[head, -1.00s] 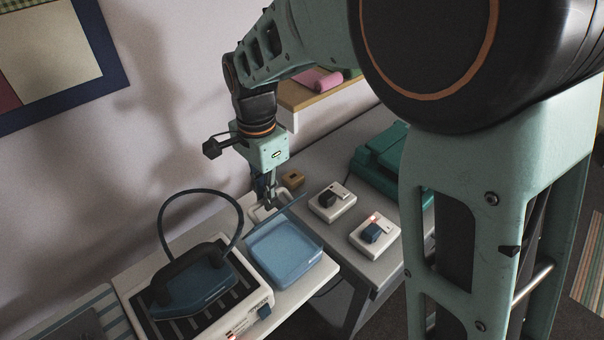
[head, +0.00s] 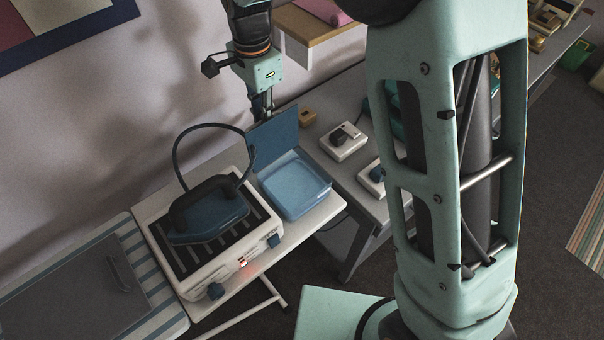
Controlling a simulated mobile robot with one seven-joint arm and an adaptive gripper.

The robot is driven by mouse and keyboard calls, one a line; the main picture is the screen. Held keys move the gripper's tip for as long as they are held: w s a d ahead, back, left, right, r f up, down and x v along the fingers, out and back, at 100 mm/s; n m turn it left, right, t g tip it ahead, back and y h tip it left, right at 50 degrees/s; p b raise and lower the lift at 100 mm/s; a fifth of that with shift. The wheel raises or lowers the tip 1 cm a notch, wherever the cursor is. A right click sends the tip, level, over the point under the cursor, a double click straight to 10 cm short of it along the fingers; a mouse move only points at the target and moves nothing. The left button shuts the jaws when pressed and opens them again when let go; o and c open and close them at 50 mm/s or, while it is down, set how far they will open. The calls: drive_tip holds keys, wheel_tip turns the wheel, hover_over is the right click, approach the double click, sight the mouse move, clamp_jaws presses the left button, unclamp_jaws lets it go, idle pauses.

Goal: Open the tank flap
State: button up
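The blue tank (head: 297,190) is an open-topped, shallow box on the white stand, to the right of the iron. Its flat blue flap (head: 275,135) stands up steeply at the tank's back edge, so the inside of the tank shows. My gripper (head: 262,105) points down at the flap's upper left edge, close to it or touching it; I cannot tell which. The fingertips are dark, small and partly hidden by the flap, so their opening does not show.
A blue iron (head: 208,210) with a looping cord rests on a striped white station (head: 245,234), left of the tank. White switch boxes (head: 344,141) and a small yellow-brown block (head: 307,117) lie on the grey table to the right. A wall shelf (head: 305,24) is behind.

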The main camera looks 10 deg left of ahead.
drive_tip(key=shift+o, duration=1.4)
drive_tip(key=shift+r, duration=0.1)
wheel_tip(320, 180, up, 7)
drive_tip(key=p, duration=0.5)
